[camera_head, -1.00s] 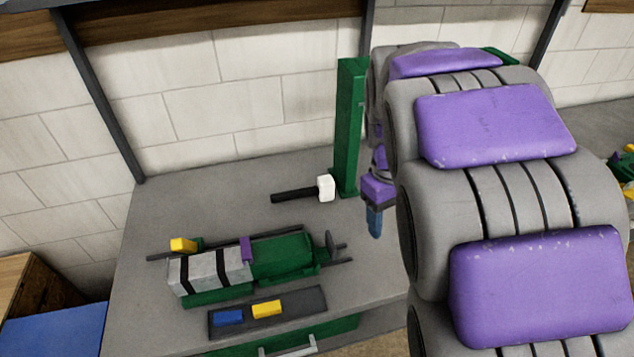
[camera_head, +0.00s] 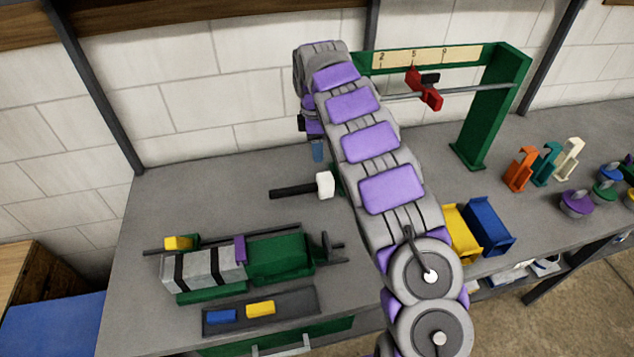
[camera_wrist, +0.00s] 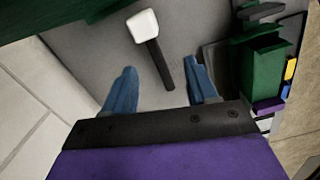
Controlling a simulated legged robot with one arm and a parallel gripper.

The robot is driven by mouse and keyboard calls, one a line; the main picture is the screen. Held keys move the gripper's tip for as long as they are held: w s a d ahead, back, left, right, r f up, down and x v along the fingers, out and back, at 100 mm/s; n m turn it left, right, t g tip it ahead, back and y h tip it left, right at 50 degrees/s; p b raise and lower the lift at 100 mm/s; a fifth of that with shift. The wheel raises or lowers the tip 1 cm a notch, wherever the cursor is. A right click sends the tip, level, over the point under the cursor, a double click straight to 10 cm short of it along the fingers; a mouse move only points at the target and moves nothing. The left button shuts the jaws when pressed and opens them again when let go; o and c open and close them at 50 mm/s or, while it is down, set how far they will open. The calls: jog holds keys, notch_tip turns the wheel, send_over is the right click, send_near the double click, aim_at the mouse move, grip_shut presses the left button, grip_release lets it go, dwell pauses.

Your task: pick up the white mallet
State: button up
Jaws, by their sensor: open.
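The white mallet (camera_head: 325,185) lies on the grey bench top, its white head to the right and its black handle pointing left in the head view. In the wrist view the mallet (camera_wrist: 145,27) shows with its head at the top and its handle running down between the blue fingers. My gripper (camera_wrist: 160,85) is open, with its two blue fingertips on either side of the handle's line. In the head view my gripper (camera_head: 317,151) is above and behind the mallet, apparently raised over the bench. Nothing is between the fingers that I can see held.
A green machine with a grey block (camera_head: 280,256) and a dark tray (camera_head: 290,305) with blue and yellow pieces lie in front of the mallet. A green frame with a rod (camera_head: 485,115) stands right. Yellow and blue bins (camera_head: 488,225) sit right of my arm.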

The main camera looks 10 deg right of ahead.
aim_at(309, 185)
jog(key=w+f, duration=0.1)
jog(key=f, duration=0.3)
jog(key=w+a+f+n+b, duration=0.1)
jog(key=f, duration=0.4)
jog(key=w+a+f+n+b, duration=0.1)
jog(key=f, duration=0.4)
jog(key=shift+a+f+y, duration=0.2)
jog(key=shift+f+y, duration=0.05)
jog(key=shift+y, duration=0.05)
jog(key=f+b, duration=0.1)
jog(key=f, duration=0.1)
jog(key=f+b, duration=0.1)
jog(key=f, duration=0.2)
jog(key=shift+s+d+f, duration=0.15)
jog(key=shift+s, duration=0.05)
grip_shut()
